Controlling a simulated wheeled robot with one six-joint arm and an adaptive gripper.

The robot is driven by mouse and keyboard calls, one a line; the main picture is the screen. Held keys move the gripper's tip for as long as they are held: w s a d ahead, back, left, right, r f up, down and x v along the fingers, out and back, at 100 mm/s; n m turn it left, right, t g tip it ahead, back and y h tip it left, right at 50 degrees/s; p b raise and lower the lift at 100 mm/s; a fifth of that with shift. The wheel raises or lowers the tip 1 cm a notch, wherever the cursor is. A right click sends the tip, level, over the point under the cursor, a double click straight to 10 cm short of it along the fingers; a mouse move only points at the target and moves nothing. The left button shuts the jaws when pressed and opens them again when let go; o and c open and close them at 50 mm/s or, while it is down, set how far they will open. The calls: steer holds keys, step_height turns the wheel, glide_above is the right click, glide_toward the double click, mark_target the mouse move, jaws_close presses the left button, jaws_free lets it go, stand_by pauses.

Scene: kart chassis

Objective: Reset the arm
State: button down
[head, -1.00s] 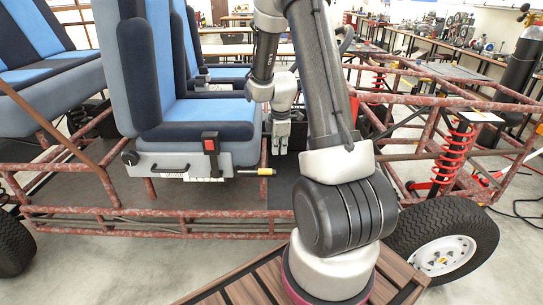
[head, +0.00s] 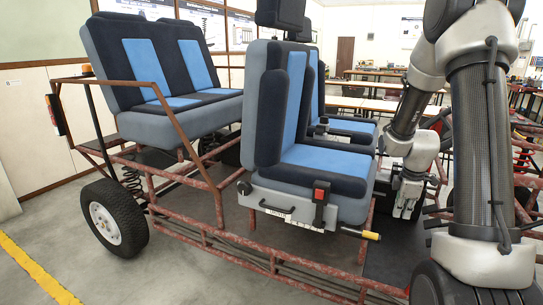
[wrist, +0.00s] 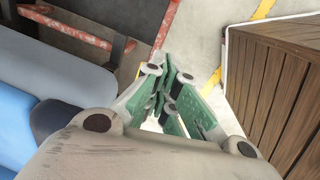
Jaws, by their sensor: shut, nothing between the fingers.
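My gripper (head: 404,208) hangs fingers-down at the end of my arm in the head view, just right of the front blue and black seat (head: 330,165). It is shut and empty. In the wrist view my gripper (wrist: 170,85) shows its green finger pads close together, with nothing between them. My arm (head: 480,150) fills the right side of the head view, and its lower part is cut off by the frame edge. I cannot tell whether the gripper touches the kart; it appears apart from the seat.
The kart's rusty red tube frame (head: 215,240) runs below the seats. A rear seat bench (head: 165,70) and a wheel (head: 114,218) are at left. Worktables (head: 375,105) stand behind. In the wrist view, a wooden slatted surface (wrist: 275,85) is at right. Open floor lies at front left.

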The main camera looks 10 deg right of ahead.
steer(key=s+a+r+m+g, duration=0.2)
steer(key=s+a+r+m, duration=0.15)
steer(key=s+m, duration=0.5)
steer(key=s+a+r+m+t, duration=0.2)
steer(key=s+a+r, duration=0.4)
steer(key=r, duration=0.4)
steer(key=s+a+r+m+t, duration=0.1)
steer(key=s+a+r+t, duration=0.2)
steer(key=s+a+r, duration=0.2)
step_height(320, 180, up, 5)
steer(key=s, duration=0.3)
steer(key=shift+a+m+y, duration=0.35)
steer(key=shift+a+y, duration=0.05)
steer(key=c, duration=2.2)
jaws_free()
